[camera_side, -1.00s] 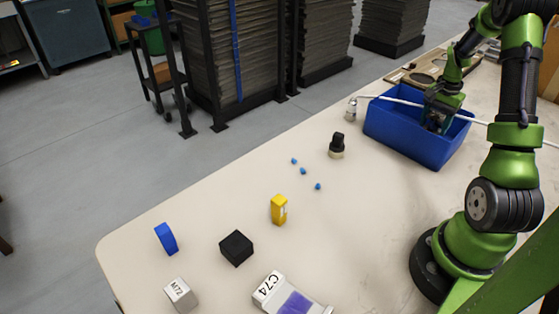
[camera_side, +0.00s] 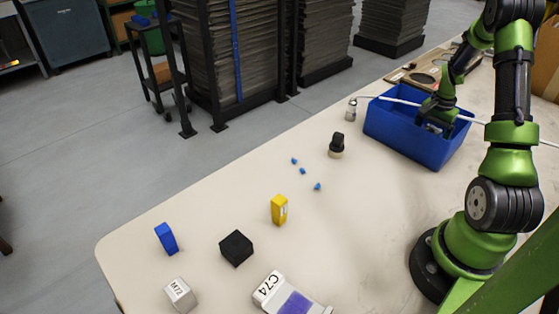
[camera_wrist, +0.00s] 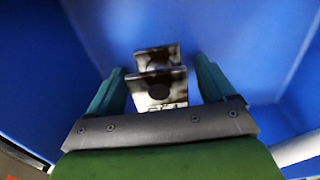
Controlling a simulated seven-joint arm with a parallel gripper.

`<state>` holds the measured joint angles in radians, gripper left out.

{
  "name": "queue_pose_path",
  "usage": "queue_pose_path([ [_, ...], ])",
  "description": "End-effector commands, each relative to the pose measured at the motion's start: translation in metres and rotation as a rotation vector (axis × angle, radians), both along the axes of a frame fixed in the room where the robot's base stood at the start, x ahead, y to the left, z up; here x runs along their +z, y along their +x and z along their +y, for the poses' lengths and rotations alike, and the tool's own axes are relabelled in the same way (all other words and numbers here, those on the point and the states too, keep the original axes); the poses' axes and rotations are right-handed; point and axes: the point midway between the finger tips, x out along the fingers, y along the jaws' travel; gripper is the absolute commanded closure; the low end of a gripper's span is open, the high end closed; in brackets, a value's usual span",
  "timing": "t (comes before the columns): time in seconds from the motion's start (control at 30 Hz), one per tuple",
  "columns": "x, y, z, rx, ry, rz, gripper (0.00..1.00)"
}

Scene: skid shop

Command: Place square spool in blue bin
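The square spool (camera_wrist: 175,98) is a grey, metallic-looking piece with square ends and a dark round centre. In the wrist view it lies inside the blue bin (camera_wrist: 95,25), between the two teal fingers of my gripper (camera_wrist: 160,66), with a gap on each side. My gripper is open. In the side view the blue bin (camera_side: 405,139) stands on the table, and my gripper (camera_side: 433,115) is over its inside. A small grey part of the spool (camera_side: 434,128) shows below the fingers; the bin's front wall hides the rest.
A white rod (camera_side: 390,99) crosses the bin. A black knob-like piece (camera_side: 337,145), small blue bits (camera_side: 303,171), a yellow block (camera_side: 279,210), a black cube (camera_side: 236,248), a blue piece (camera_side: 166,238) and labelled blocks (camera_side: 180,294) lie on the table.

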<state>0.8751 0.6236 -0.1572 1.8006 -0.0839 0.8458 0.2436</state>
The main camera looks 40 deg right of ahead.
Motion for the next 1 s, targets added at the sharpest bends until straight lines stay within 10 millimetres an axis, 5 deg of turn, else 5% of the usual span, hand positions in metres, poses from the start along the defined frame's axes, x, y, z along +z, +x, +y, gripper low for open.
queue_pose_path([
  [0.37,0.013,0.001,-0.001,0.001,-0.004,-0.002,0.17],
  [0.8,0.101,0.001,0.0,0.0,-0.004,-0.003,0.17],
  [1.0,0.121,0.001,0.001,0.004,-0.002,-0.002,0.17],
])
